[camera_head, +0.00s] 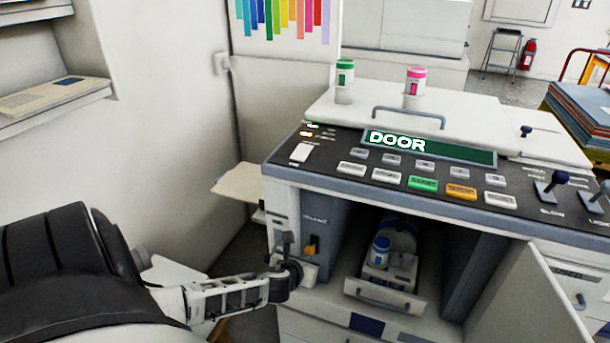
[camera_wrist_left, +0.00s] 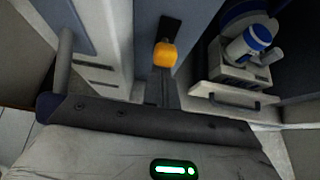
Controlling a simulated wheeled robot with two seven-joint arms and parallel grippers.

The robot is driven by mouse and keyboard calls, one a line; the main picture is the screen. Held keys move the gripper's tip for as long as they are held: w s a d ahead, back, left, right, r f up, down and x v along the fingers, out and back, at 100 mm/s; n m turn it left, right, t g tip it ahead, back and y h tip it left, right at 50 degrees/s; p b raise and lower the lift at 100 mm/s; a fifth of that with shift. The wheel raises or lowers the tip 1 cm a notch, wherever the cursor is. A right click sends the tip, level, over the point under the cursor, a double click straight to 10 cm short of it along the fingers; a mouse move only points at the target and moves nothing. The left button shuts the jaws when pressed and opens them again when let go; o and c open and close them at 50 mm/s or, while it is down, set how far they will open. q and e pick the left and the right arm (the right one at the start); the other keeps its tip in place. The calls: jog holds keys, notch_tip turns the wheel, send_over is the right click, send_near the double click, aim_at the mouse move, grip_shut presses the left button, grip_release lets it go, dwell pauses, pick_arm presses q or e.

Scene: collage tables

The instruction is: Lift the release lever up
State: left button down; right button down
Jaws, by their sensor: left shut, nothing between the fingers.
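The release lever has an orange knob (camera_head: 311,246) and sits on the grey panel inside the left of the copier's open front. The knob also shows near the top middle of the left wrist view (camera_wrist_left: 165,54), in front of a dark slot. My left gripper (camera_head: 290,262) comes in from the left and is just below and left of the knob. Its fingers are shut and empty. In the left wrist view the dark fingers (camera_wrist_left: 162,88) point towards the knob, and the knob appears just beyond them. I cannot tell whether they touch the lever.
The copier's display (camera_head: 430,149) reads DOOR. Its front door (camera_head: 530,300) stands open at the right. A pulled-out drawer unit (camera_head: 385,292) with a blue-and-white bottle (camera_head: 379,252) is right of the lever. A paper tray (camera_head: 240,183) juts out at the copier's left.

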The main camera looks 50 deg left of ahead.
pick_arm(q)
jog(key=shift+w+a+r, duration=0.1)
jog(key=shift+w+r, duration=0.05)
jog(key=shift+r, duration=0.05)
